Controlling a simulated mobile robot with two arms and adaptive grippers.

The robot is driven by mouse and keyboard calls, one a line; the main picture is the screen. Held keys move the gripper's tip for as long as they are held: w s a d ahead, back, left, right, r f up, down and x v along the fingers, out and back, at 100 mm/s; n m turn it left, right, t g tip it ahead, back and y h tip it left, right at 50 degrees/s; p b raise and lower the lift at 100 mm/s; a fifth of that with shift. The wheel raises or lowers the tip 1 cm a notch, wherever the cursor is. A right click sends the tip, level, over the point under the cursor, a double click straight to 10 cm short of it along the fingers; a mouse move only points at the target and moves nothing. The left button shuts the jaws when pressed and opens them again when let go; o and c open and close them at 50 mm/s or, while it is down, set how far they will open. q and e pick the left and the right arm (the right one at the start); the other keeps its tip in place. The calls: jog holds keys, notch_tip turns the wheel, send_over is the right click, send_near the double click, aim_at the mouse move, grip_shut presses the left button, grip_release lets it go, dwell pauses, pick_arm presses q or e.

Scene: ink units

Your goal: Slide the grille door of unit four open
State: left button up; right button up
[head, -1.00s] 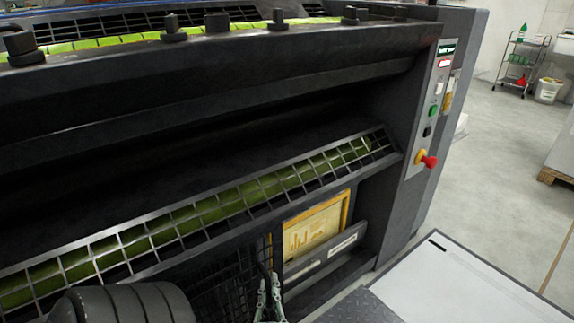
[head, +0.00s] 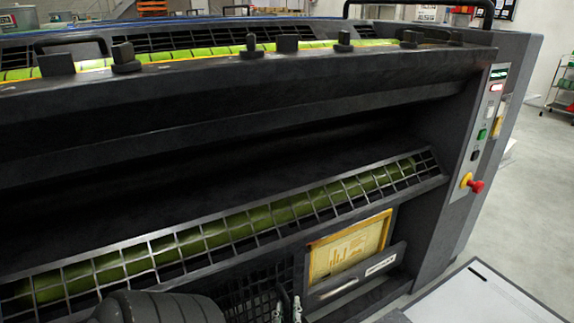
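A dark mesh grille (head: 248,300) stands low on the machine, left of a yellow-framed panel (head: 350,248). It looks like the grille door, but I see no readable unit number. My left gripper (head: 287,312) shows only in part at the bottom edge of the head view, in front of the right part of this mesh. Its two pale green-grey fingers stand a little apart. I cannot tell whether they touch or hold the door. My dark arm link hides the mesh's lower left. My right gripper is not in view.
A slanted grid guard (head: 215,238) over a green roller crosses the unit above the mesh. A control strip (head: 490,125) with a red knob (head: 477,186) is on the right post. A pale flat surface (head: 470,295) lies lower right. Open floor (head: 525,195) is beyond.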

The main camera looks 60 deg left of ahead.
pick_arm(q)
jog(key=shift+o, duration=0.7)
jog(key=shift+s+d, duration=0.1)
jog(key=v, duration=1.1)
jog(key=shift+s+d, duration=0.3)
